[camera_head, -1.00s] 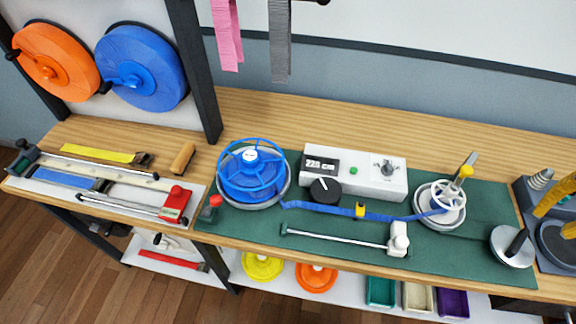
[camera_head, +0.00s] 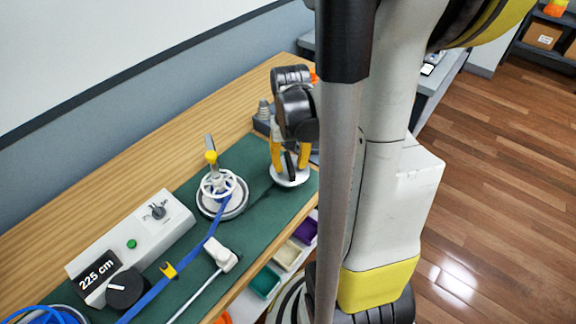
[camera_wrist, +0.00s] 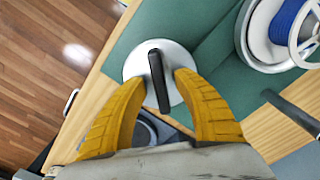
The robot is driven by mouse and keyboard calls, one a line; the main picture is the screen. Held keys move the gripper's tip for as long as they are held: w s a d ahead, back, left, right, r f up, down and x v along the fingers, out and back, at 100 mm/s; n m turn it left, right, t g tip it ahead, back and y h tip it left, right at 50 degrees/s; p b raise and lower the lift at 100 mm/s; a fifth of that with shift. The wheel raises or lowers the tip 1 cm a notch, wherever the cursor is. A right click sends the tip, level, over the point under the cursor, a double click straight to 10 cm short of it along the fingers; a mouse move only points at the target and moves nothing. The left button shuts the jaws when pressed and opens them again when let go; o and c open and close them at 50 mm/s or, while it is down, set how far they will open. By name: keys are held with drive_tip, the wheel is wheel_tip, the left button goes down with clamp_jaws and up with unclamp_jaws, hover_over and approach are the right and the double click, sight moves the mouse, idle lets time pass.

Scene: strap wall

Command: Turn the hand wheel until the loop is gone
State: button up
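The hand wheel is a pale disc (camera_head: 290,176) with a black handle at the right end of the green mat; the disc (camera_wrist: 137,63) and its upright black handle (camera_wrist: 158,80) also show in the wrist view. My gripper (camera_head: 290,165) is over the disc, its yellow fingers (camera_wrist: 160,80) on either side of the handle. They are apart, with a gap at the left finger; contact on the right is unclear. The blue strap (camera_head: 199,246) runs up to the white spool (camera_head: 218,186).
A white box (camera_head: 134,245) reading "225 cm", with a black knob (camera_head: 127,289), stands left of the spool. A white-headed rod (camera_head: 222,256) lies near the bench front. A post with a yellow knob (camera_head: 210,158) stands by the spool. My arm hides the right part.

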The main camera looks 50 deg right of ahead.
drive_tip(key=shift+f, duration=0.1)
clamp_jaws()
idle(0.4)
drive_tip(key=m, duration=0.4)
drive_tip(key=shift+m, duration=1.8)
unclamp_jaws()
